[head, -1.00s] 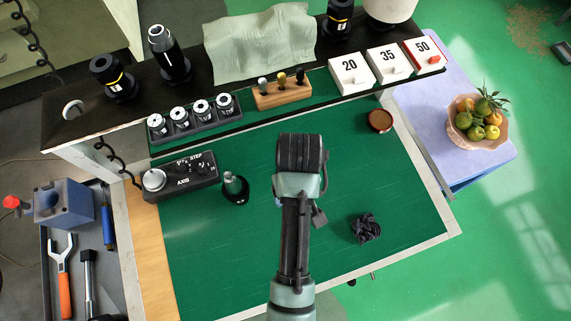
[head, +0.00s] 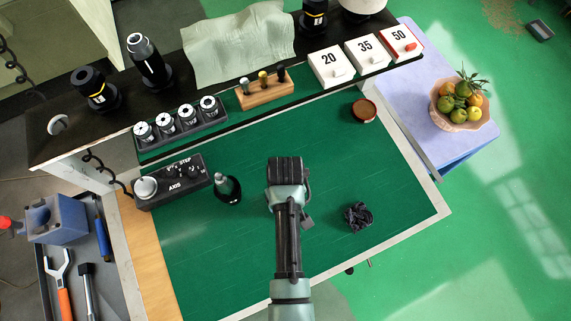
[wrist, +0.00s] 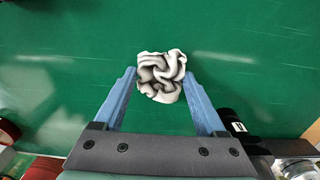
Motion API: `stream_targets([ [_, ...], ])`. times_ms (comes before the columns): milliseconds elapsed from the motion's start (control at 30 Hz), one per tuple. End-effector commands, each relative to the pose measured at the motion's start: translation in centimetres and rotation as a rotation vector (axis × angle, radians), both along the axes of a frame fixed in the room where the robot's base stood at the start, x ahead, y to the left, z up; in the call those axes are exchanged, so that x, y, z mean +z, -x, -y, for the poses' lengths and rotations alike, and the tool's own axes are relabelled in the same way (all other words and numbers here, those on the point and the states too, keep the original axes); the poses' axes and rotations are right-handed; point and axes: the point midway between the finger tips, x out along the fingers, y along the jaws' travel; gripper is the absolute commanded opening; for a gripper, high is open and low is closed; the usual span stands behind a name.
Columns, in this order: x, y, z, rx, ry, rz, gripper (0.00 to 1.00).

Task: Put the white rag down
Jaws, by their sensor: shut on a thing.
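The white rag (wrist: 161,77) is a crumpled ball between the two blue fingers of my gripper (wrist: 161,88) in the wrist view. My gripper is shut on it, above the green mat (wrist: 70,45). I cannot tell how high the rag is above the mat. In the head view my wrist (head: 287,172) is over the middle of the green mat (head: 340,130); it hides the fingers and the rag there.
A crumpled black rag (head: 358,216) lies on the mat to the right. A black tool holder (head: 228,188) and a control box (head: 174,182) stand at left, and a brown round dish (head: 364,110) at back right. Mat around my wrist is clear.

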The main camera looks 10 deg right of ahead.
Motion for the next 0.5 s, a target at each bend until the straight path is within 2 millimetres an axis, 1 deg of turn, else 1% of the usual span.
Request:
stream_targets([
  [100, -0.39, -0.02, 0.0, 0.0, 0.0, 0.0, 0.13],
  [133, -0.33, -0.02, 0.0, 0.0, 0.0, 0.0, 0.77],
  [200, -0.29, -0.01, 0.01, 0.0, 0.0, 0.0, 0.89],
  [267, -0.28, -0.01, 0.0, 0.0, 0.0, 0.0, 1.0],
  [500, -0.2, -0.01, 0.0, 0.0, 0.0, 0.0, 1.0],
])
